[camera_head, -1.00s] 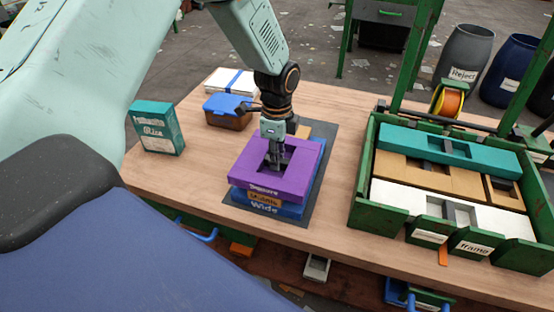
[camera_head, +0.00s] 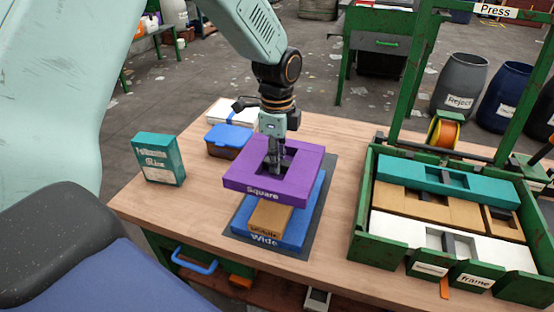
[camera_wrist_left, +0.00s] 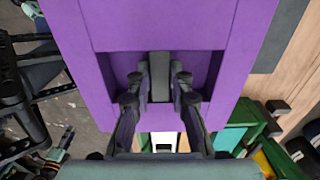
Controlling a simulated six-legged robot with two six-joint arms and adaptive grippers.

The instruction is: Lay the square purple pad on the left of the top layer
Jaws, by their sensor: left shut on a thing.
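The square purple pad (camera_head: 305,160), lettered "Square", has an opening with a grip bar in its middle. My left gripper (camera_head: 276,168) is shut on that bar and holds the pad above a tan pad (camera_head: 268,219) and a blue "Wide" pad (camera_head: 294,232). The purple pad fills the upper wrist view (camera_wrist_left: 160,25), with the left fingers (camera_wrist_left: 160,88) on either side of the grey bar. A green crate (camera_head: 363,205) labelled "frame" stands at right. In it lie a teal pad (camera_head: 405,172), tan pads (camera_head: 440,208) and a white pad (camera_head: 400,228). My right gripper is not seen.
A dark mat (camera_head: 328,180) lies under the stack. A teal glue box (camera_head: 158,160), a blue-lidded box (camera_head: 228,138) and a white bundle (camera_head: 222,109) stand at left and behind. A green post (camera_head: 415,80) and an orange roll (camera_head: 445,132) rise behind the crate. Bare wood separates mat and crate.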

